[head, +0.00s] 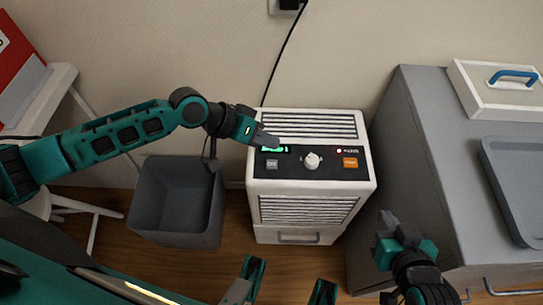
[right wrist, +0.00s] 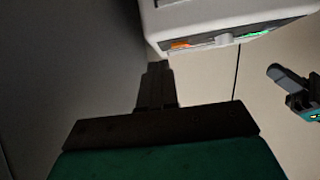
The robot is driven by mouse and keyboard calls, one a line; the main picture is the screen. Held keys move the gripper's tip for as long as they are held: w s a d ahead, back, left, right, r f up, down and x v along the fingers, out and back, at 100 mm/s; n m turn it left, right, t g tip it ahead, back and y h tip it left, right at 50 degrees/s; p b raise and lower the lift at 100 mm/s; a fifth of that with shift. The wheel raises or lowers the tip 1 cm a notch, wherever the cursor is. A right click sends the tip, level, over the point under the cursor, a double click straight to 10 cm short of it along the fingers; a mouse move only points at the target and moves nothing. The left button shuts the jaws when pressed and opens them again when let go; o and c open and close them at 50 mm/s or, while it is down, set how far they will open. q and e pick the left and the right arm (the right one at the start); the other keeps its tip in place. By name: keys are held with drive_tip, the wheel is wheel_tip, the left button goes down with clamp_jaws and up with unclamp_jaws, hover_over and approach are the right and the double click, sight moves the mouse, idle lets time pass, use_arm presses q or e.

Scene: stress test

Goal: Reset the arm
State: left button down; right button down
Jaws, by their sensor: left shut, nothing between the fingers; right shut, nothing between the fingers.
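My left arm reaches in from the left in the head view. Its gripper (head: 266,138) is shut and empty, its tips over the top left of the control panel of a white machine (head: 262,185), partly covering the green display; I cannot tell whether they touch. My right gripper (head: 389,220) is shut and empty, lower right of the machine and in front of the grey cabinet. In the right wrist view its closed fingers (right wrist: 155,82) point toward the machine (right wrist: 190,18), and my left gripper (right wrist: 284,80) shows at the right edge.
The panel has a white knob (head: 312,160), an orange button (head: 350,162) and a grey button (head: 272,164). A grey bin (head: 176,202) stands left of the machine. A grey cabinet (head: 420,130) with a tray (head: 515,180) and white box (head: 490,95) stands right. A cable (head: 285,50) runs up the wall.

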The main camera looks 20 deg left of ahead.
idle(0.3)
drive_tip(key=shift+a, duration=0.1)
